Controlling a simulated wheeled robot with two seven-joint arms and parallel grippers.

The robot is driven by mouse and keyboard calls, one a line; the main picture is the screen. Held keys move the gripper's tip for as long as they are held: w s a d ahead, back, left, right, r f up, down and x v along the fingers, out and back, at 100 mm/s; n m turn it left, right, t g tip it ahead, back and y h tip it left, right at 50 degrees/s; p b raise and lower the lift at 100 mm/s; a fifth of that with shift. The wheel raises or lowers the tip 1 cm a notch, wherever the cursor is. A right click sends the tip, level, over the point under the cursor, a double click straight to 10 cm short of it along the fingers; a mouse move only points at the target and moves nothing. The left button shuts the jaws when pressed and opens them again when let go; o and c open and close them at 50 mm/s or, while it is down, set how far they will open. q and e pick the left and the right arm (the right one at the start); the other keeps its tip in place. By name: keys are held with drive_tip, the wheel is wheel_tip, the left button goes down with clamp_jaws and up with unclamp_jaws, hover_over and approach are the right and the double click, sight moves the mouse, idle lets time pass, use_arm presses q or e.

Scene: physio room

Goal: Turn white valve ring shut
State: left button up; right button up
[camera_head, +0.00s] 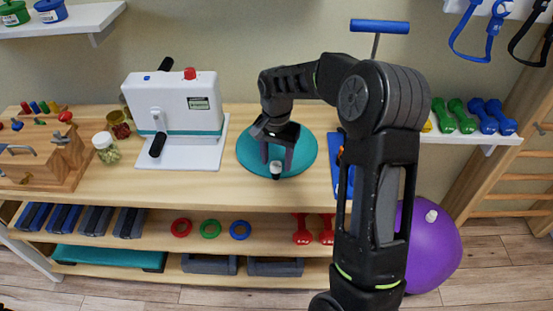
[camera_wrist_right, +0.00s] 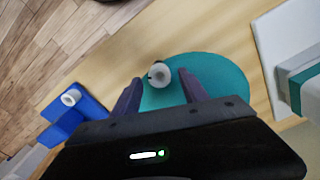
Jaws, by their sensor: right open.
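A small white round piece with a grey centre, which I take for the white valve ring (camera_wrist_right: 159,74), shows in the right wrist view just beyond and between my right fingertips. In the head view the white piece (camera_head: 276,166) sits on a small dark body near the front edge of a round teal mat (camera_head: 304,152). My right gripper (camera_head: 278,158) points down over the mat, its fingers apart on either side of the white piece. The right wrist view also shows the open fingers (camera_wrist_right: 159,86). I cannot tell whether they touch it. My left gripper is not in view.
A white machine (camera_head: 180,103) with a black handle stands left of the mat. A jar (camera_head: 105,148) and a wooden peg board (camera_head: 45,160) are further left. A blue item (camera_head: 345,180) lies right of the mat, partly behind my arm. Bare wood lies in front of the mat.

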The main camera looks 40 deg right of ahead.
drive_tip(key=shift+f, duration=0.4)
drive_tip(key=shift+c, duration=0.4)
clamp_jaws()
